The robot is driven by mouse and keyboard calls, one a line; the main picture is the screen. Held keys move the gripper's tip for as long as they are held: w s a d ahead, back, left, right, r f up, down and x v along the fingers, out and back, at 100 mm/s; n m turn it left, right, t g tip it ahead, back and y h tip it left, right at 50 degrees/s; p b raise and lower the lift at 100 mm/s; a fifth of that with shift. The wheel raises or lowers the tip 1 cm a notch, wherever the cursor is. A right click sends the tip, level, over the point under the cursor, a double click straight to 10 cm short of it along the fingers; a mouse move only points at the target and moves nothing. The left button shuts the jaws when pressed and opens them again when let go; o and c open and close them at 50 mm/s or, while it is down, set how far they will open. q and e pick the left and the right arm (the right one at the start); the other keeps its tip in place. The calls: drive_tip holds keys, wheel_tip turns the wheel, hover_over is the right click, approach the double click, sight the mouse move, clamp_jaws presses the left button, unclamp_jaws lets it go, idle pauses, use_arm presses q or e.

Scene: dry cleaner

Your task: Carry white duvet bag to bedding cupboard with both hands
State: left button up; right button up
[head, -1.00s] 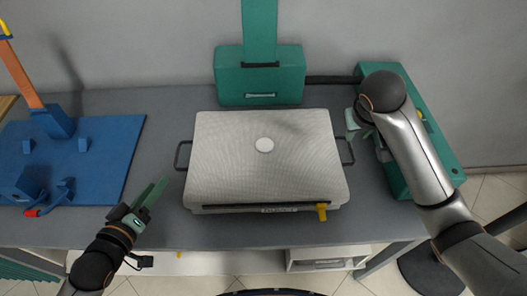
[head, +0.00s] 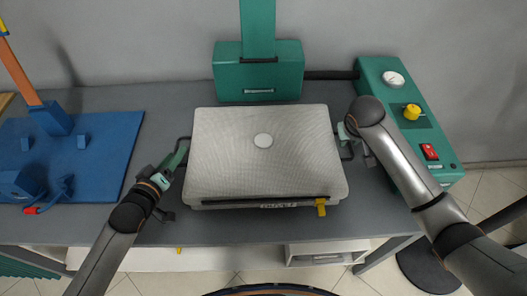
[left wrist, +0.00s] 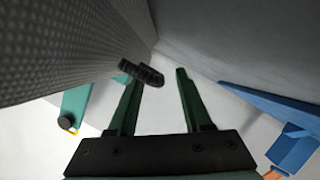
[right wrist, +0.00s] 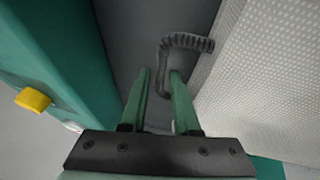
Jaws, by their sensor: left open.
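The white duvet bag (head: 225,160) lies flat on the grey table, with a dark loop handle at each side. My left gripper (head: 178,160) is open at the left handle (head: 183,141). In the left wrist view this handle (left wrist: 142,73) crosses one fingertip and reaches into the gap between the fingers (left wrist: 161,76). My right gripper (head: 347,134) is at the right handle (head: 347,151). In the right wrist view the handle (right wrist: 185,41) runs down between the fingers (right wrist: 161,75); whether they clamp it is unclear. The bedding cupboard cannot be made out.
A green press head (head: 258,85) stands behind the bag. A green control box (head: 398,125) with a gauge, yellow knob and red switch is right of my right gripper. A blue board (head: 100,150) is at the left. A dark round base (head: 430,275) stands on the floor at right.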

use_arm(q)
drive_tip(key=shift+w+d+f, duration=0.2)
drive_tip(key=shift+w, duration=0.45)
use_arm(e)
drive_tip(key=shift+w+d+f, duration=0.15)
drive_tip(key=shift+w+f, duration=0.15)
drive_tip(key=shift+f, duration=0.35)
use_arm(q)
drive_tip(key=c, duration=0.5)
use_arm(e)
drive_tip(key=c, duration=0.4)
use_arm(q)
clamp_jaws()
use_arm(e)
clamp_jaws()
